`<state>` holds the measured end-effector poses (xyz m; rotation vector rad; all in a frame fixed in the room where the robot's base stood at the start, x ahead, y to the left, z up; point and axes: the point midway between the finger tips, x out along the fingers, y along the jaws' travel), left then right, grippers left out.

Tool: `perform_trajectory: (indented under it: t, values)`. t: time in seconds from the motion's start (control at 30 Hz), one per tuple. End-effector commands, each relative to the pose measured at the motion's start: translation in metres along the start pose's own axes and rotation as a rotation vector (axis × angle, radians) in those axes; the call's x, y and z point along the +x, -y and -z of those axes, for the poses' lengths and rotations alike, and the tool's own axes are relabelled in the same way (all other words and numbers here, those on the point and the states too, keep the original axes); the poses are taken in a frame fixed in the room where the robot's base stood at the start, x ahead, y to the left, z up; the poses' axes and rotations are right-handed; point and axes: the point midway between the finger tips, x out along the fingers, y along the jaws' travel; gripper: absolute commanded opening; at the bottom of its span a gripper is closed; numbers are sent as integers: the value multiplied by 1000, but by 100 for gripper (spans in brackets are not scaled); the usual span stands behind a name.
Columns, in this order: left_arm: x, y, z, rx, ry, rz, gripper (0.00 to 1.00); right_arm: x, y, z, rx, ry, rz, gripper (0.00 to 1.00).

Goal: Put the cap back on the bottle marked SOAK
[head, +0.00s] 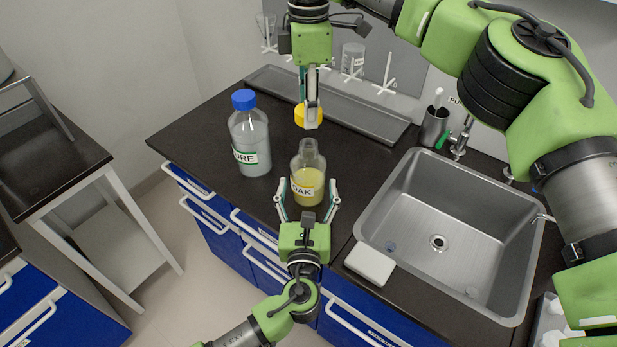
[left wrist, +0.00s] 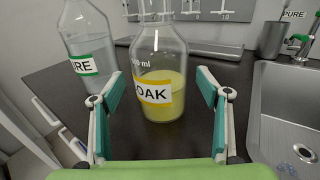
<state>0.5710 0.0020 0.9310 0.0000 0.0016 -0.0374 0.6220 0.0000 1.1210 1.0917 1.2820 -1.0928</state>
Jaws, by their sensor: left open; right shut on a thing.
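The bottle marked SOAK (head: 307,183) stands upright and uncapped on the dark counter, with yellow liquid inside. Its label reads partly as "OAK" in the left wrist view (left wrist: 160,90). My left gripper (head: 307,197) is open, with its fingers on both sides of the bottle's lower body; in the left wrist view the fingers look apart from the glass. My right gripper (head: 312,118) comes down from above and is shut on the yellow cap (head: 301,116). The cap is held above the bottle's open neck, apart from it, and is partly hidden by the fingers.
A bottle with a blue cap (head: 249,140), labelled PURE, stands left of the SOAK bottle. A steel sink (head: 450,225) is to the right, with a white block (head: 369,264) at its front left edge. A grey tray (head: 350,118) and drying rack lie behind.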

Motion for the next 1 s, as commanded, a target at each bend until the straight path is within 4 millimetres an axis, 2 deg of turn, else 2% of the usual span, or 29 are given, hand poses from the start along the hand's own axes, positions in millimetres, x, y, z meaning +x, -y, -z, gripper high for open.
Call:
perform_trajectory:
  t: [0.2, 0.43, 0.63, 0.93, 1.0]
  values:
    - [45, 0, -1, 0, 2, 0, 69, 0, 0, 0, 0, 0, 0, 26]
    - [79, 1, 0, 1, 1, 0, 69, 0, 0, 0, 0, 0, 0, 26]
    - [91, 0, 0, 0, -1, 1, 69, 0, 0, 0, 0, 0, 0, 26]
    - [92, 0, 0, -1, -1, 1, 69, 0, 0, 0, 0, 0, 0, 26]
    - [92, 0, 0, -1, -1, 1, 51, 0, 0, 0, 0, 0, 0, 26]
